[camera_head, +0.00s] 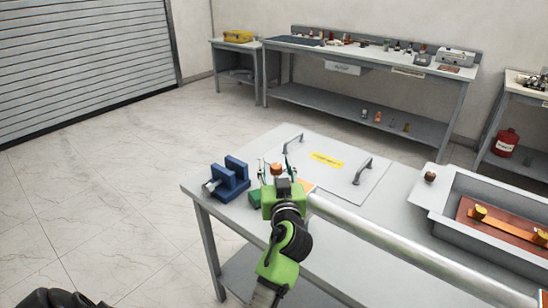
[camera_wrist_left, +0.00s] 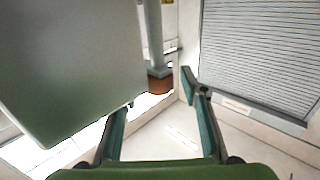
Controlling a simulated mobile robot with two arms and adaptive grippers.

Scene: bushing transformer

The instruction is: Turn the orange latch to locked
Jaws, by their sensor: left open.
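My left gripper (camera_head: 277,166) is over the near left part of the worktable in the head view, with its fingers spread upward. A small orange-brown piece (camera_head: 277,169) shows between the fingers; I cannot tell whether they touch it. In the left wrist view the gripper (camera_wrist_left: 153,92) is open, and an orange-brown end on a grey post (camera_wrist_left: 158,84) shows beyond the fingers. A flat orange part (camera_head: 306,185) lies just right of the gripper, partly hidden. An orange bar with yellow ends (camera_head: 507,222) lies in the grey tank at right. Which is the latch is unclear.
A blue vise (camera_head: 230,180) stands left of the gripper. A grey plate (camera_head: 335,184) with two handles and a yellow label lies behind it. A long silver tube (camera_head: 420,255) crosses the front right. The grey tank (camera_head: 450,185) is at right. A large grey-green panel (camera_wrist_left: 70,70) fills the wrist view's left.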

